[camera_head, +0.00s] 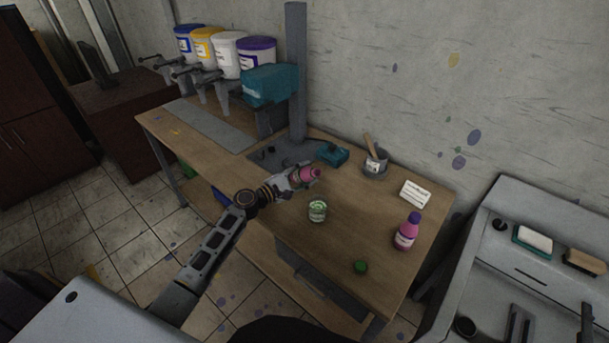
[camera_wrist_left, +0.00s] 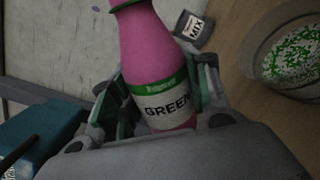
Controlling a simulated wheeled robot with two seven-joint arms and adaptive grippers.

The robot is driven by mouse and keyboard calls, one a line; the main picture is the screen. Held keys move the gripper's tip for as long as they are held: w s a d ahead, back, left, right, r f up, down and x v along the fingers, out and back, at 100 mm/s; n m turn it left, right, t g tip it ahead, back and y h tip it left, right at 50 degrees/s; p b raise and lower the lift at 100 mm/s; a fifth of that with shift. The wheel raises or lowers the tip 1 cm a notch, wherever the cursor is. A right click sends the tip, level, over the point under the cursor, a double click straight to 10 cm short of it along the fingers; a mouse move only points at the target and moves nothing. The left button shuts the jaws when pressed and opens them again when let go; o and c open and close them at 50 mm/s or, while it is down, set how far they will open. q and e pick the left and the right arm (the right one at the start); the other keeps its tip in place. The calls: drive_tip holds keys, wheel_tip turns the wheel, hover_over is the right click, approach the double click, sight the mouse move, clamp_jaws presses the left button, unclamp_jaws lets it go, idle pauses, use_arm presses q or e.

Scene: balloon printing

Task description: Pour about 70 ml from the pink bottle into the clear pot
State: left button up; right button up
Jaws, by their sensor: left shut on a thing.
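My left gripper (camera_head: 297,178) is shut around a pink bottle (camera_head: 308,174) over the wooden table. In the left wrist view this bottle (camera_wrist_left: 149,45) bears a label reading GREEN, with a green band at its neck; its mouth is cut off at the top edge. In the head view the bottle leans over, neck to the right. The clear pot (camera_head: 317,215) stands on the table just below and in front of the bottle. In the left wrist view the pot (camera_wrist_left: 254,90) shows green and white speckled contents. I see no stream of liquid. My right gripper is not in view.
A second pink bottle with a purple cap (camera_head: 406,234) stands at the right. A loose green cap (camera_head: 361,267) lies near the front edge. A grey MIX tub (camera_head: 376,165), white card (camera_head: 415,194) and teal device (camera_head: 332,153) sit behind. A grey column (camera_head: 296,75) rises at the back.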

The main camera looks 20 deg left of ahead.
use_arm(q)
drive_tip(key=shift+w+a+f+m+b, duration=0.1)
drive_tip(key=shift+m+b, duration=0.2)
drive_tip(key=shift+b, duration=0.15)
idle(0.7)
drive_tip(key=shift+a+f+m+b, duration=0.1)
drive_tip(key=shift+m+b, duration=0.2)
drive_tip(key=shift+b, duration=0.3)
idle(0.5)
drive_tip(key=shift+w+a+f+m+b, duration=0.1)
drive_tip(key=shift+f+m+b, duration=0.05)
drive_tip(key=shift+m+b, duration=0.3)
idle(0.6)
drive_tip(key=shift+f+m+b, duration=0.15)
drive_tip(key=shift+m+b, duration=0.3)
drive_tip(key=shift+b, duration=0.45)
drive_tip(key=shift+a+f+m+b, duration=0.15)
drive_tip(key=shift+m+b, duration=0.25)
drive_tip(key=shift+b, duration=0.2)
idle(0.6)
drive_tip(key=shift+w+f+m+b, duration=0.1)
drive_tip(key=shift+f+m+b, duration=0.15)
drive_tip(key=shift+b, duration=0.35)
idle(0.5)
